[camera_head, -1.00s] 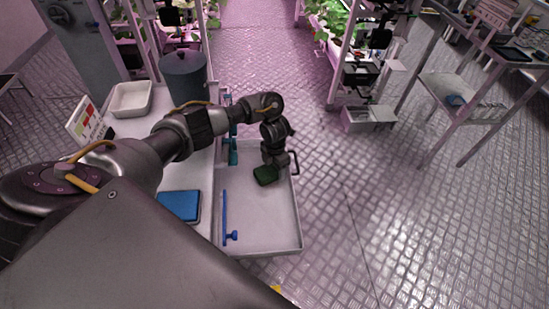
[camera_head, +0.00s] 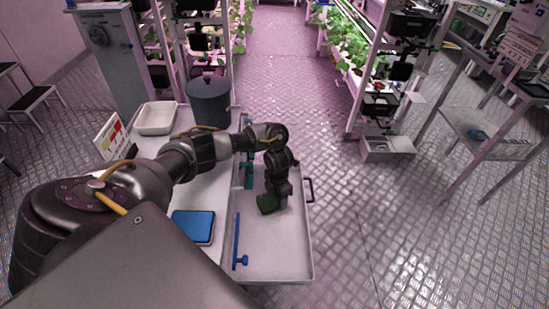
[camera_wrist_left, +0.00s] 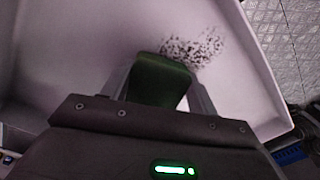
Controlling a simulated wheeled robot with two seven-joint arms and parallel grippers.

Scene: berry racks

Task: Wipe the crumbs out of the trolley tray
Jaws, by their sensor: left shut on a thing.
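The trolley tray (camera_head: 285,265) is a shallow light-grey tray with raised rims, right of the white worktop. My left gripper (camera_head: 272,199) is over its far half, shut on a dark green sponge or pad (camera_head: 267,205). In the left wrist view the green pad (camera_wrist_left: 160,80) sits between the two fingers, low at the tray floor; I cannot tell if it touches. A patch of dark crumbs (camera_wrist_left: 195,48) lies on the tray floor just beyond the pad, toward the upper right. The crumbs cannot be made out in the head view. My right gripper is not in view.
A blue bar-shaped tool (camera_head: 238,245) lies along the tray's left side. On the worktop are a blue flat box (camera_head: 194,226), a dark lidded pot (camera_head: 209,103) and a white bin (camera_head: 157,118). Teal items (camera_head: 249,172) stand at the tray's far left.

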